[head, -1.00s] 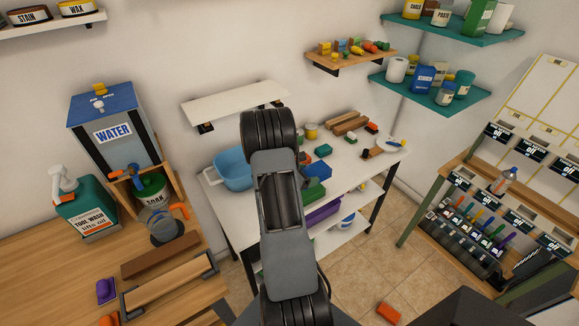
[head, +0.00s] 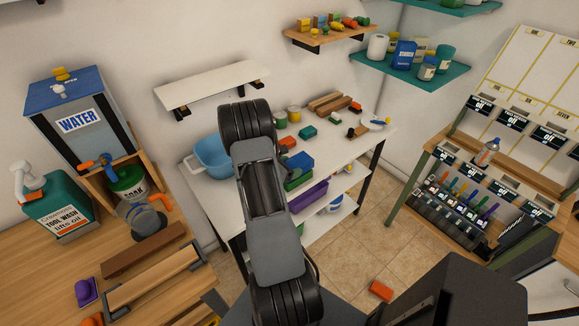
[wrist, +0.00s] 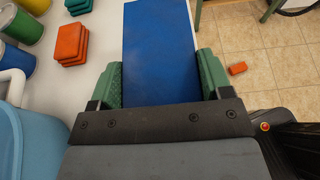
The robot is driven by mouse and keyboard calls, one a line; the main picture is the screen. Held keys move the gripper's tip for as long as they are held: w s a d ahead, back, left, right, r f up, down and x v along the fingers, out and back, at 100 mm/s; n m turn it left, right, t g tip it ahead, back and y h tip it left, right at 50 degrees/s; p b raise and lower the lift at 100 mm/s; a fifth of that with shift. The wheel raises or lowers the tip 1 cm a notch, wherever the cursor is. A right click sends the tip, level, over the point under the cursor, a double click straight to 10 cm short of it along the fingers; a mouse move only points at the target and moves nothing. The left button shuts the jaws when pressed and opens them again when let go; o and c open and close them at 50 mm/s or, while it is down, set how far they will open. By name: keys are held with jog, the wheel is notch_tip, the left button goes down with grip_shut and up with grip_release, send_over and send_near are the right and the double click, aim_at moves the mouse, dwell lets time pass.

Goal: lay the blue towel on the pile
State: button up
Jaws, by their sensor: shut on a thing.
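The blue towel (wrist: 160,45) is a flat blue slab with a pale strip along its right edge. It lies between the green fingers of my gripper (wrist: 161,78), which is shut on it. In the head view the towel (head: 300,161) shows just right of my arm, above or at the front of the white table; its height is unclear. An orange layered stack (wrist: 72,44) is on the table, left of the towel in the wrist view, apart from it. It also shows in the head view (head: 288,141). I cannot tell which stack is the pile.
A blue basin (head: 212,157) stands at the white table's (head: 335,143) left end. Cans (head: 294,114), a green block (head: 308,132) and wooden bars (head: 330,102) stand further back. A purple bin (head: 308,196) is on the lower shelf. An orange block (head: 381,290) lies on the floor.

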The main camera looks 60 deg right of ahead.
jog(key=shift+f, duration=0.4)
jog(key=o, duration=1)
jog(key=shift+a, duration=0.1)
jog(key=b+v, duration=0.2)
jog(key=v, duration=1.1)
jog(key=shift+a+r, duration=0.25)
